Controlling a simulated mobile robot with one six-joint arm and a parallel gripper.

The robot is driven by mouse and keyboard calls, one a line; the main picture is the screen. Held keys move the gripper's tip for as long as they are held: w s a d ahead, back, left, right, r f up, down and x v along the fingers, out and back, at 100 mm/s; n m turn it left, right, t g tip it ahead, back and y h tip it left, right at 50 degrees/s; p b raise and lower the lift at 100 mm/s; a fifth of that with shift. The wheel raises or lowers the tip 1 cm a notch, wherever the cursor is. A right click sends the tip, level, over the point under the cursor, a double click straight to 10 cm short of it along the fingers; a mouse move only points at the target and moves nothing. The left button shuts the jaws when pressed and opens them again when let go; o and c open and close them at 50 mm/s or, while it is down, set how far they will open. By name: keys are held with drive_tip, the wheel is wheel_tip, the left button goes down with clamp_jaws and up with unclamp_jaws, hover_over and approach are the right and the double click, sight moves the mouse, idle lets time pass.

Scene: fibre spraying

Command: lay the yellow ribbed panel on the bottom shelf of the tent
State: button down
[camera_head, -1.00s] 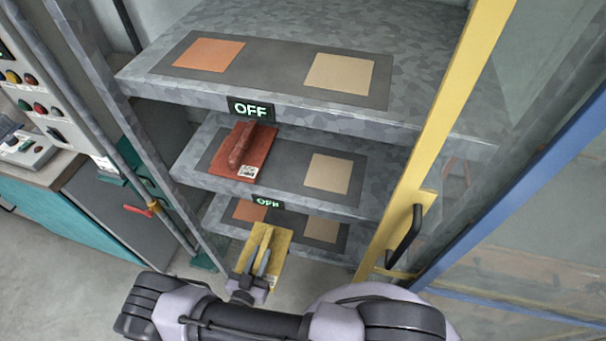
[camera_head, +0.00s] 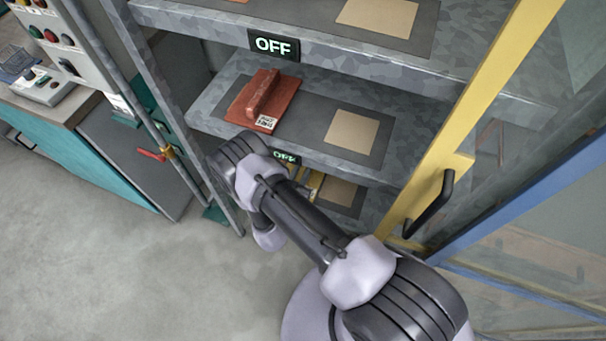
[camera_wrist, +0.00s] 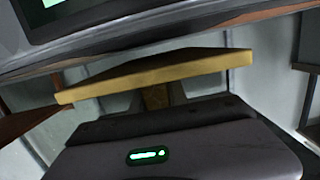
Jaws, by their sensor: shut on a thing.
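The yellow ribbed panel (camera_wrist: 165,75) spans the wrist view, seen nearly edge-on, level but slightly slanted in the picture. My gripper (camera_wrist: 156,98) is shut on its rib below the plate's edge; the fingertips are mostly hidden. In the head view only a small yellow piece of the panel (camera_head: 316,181) shows behind my arm, in front of or over the bottom shelf (camera_head: 378,200). Whether the panel touches that shelf cannot be seen. A beige square (camera_head: 340,190) shows on the bottom shelf's right side; its left side is hidden by my arm.
The middle shelf (camera_head: 215,112) is close above, its edge crossing the top of the wrist view. A red ribbed panel (camera_head: 264,100) lies on its left. A yellow door frame (camera_head: 470,120) with a black handle (camera_head: 430,205) stands right, a grey post (camera_head: 180,120) left.

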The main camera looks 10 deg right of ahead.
wheel_tip(320, 180, down, 2)
drive_tip(key=shift+f+b, duration=0.15)
drive_tip(key=shift+b, duration=0.15)
drive_tip(key=c, duration=1.3)
unclamp_jaws()
drive_tip(key=shift+s+a+r+p, duration=0.15)
drive_tip(key=shift+r+p, duration=0.1)
drive_tip(key=shift+p, duration=0.05)
drive_tip(key=p+v, duration=0.3)
drive_tip(key=v, duration=0.8)
drive_tip(key=shift+s+a, duration=0.2)
drive_tip(key=shift+s, duration=0.1)
